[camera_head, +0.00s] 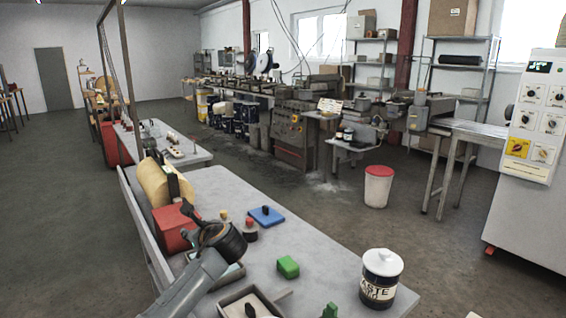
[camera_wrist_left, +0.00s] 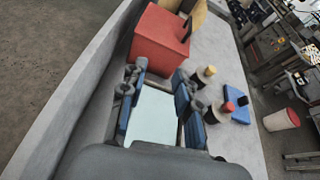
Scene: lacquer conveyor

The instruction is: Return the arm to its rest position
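My left arm comes in from the bottom left of the head view, and its gripper (camera_head: 190,214) is above the near table, by the red box (camera_head: 174,229). In the left wrist view the two fingers of my left gripper (camera_wrist_left: 160,92) are well apart with nothing held between them. A pale tray (camera_wrist_left: 152,117) lies below, seen between the fingers. The red box (camera_wrist_left: 158,42) is just ahead of the fingertips in that view. My right gripper is in neither view.
On the near table (camera_head: 305,235) are a blue block (camera_head: 266,217), a green block (camera_head: 288,266), a white-lidded jar (camera_head: 381,280), an open tray (camera_head: 243,302) and a yellow roll (camera_head: 163,182). A red-lidded bin (camera_head: 378,187) stands on the floor beyond.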

